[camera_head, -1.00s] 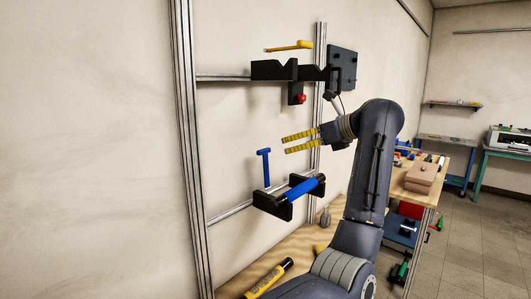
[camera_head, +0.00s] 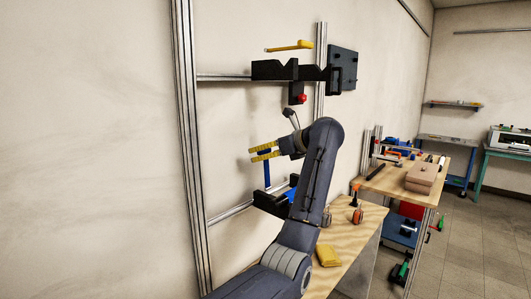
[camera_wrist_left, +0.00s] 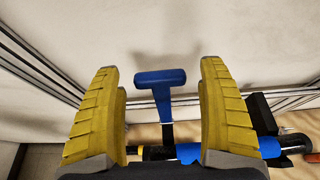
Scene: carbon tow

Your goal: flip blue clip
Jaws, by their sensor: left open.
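The blue clip (camera_head: 267,174) is T-shaped and stands upright above the black holder (camera_head: 268,202) on the lower rail. In the left wrist view, the clip (camera_wrist_left: 161,90) has its crossbar up and its stem pointing down. My left gripper (camera_head: 252,154), with yellow ribbed fingers, is open at the height of the crossbar. In the left wrist view, the crossbar shows between the two spread fingers (camera_wrist_left: 158,68), with a gap on each side. I cannot tell how deep it sits between them. My right gripper is not in view.
A blue roller (camera_wrist_left: 190,152) lies in the holder, mostly hidden by my arm in the head view. Above is a black holder (camera_head: 290,70) with a yellow handle (camera_head: 290,46) and a red knob (camera_head: 301,98). A metal post (camera_head: 188,150) stands left. A wooden bench (camera_head: 345,240) is below.

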